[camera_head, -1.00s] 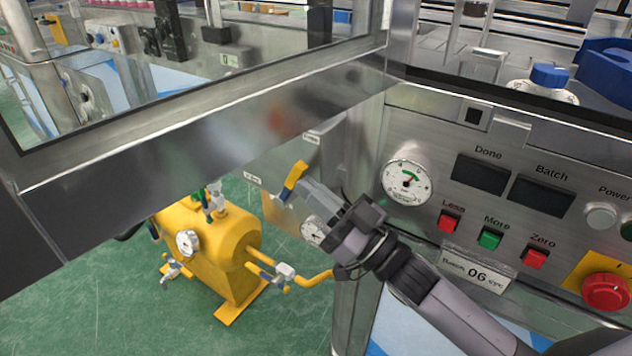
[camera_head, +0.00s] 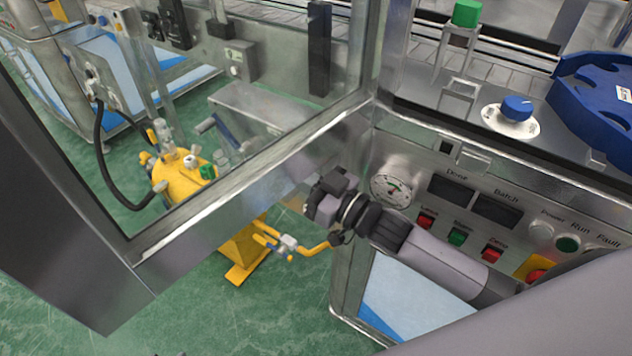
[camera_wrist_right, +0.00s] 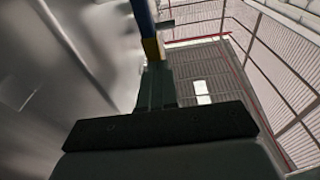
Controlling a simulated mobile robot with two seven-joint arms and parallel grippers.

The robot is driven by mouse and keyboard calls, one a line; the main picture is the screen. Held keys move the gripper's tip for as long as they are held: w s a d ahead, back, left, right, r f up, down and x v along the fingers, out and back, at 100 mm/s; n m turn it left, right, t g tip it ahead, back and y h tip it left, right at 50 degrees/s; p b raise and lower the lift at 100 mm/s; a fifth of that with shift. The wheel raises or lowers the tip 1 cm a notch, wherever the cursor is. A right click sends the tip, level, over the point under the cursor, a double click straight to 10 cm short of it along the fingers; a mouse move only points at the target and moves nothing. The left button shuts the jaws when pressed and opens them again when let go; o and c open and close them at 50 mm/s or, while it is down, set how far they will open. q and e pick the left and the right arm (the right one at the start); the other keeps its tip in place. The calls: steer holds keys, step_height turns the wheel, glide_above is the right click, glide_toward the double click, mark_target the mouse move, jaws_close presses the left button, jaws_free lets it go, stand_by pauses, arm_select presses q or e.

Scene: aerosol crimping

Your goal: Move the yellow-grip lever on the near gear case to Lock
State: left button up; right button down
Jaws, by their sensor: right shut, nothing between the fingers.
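My right gripper (camera_head: 312,200) is beside the machine's front panel, at the lower edge of the metal door frame. The yellow-grip lever and its Lock marking cannot be made out in the head view; the gripper and frame cover that area. In the right wrist view, a lever with a blue part and a yellow part (camera_wrist_right: 150,47) rises just beyond my right fingertips (camera_wrist_right: 156,68). The fingers are shut with nothing between them. They line up with the lever's yellow end, but I cannot tell whether they touch it. My left gripper is not in view.
The metal door frame (camera_head: 250,178) crosses close above the gripper. A blue-capped part (camera_head: 516,108) is on the deck.

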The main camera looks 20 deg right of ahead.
steer(key=shift+w+a+r+p, duration=0.2)
steer(key=shift+w+a+p, duration=0.2)
steer(key=shift+w+p, duration=0.15)
steer(key=shift+s+d+f, duration=0.1)
steer(key=shift+s, duration=0.05)
stand_by(0.5)
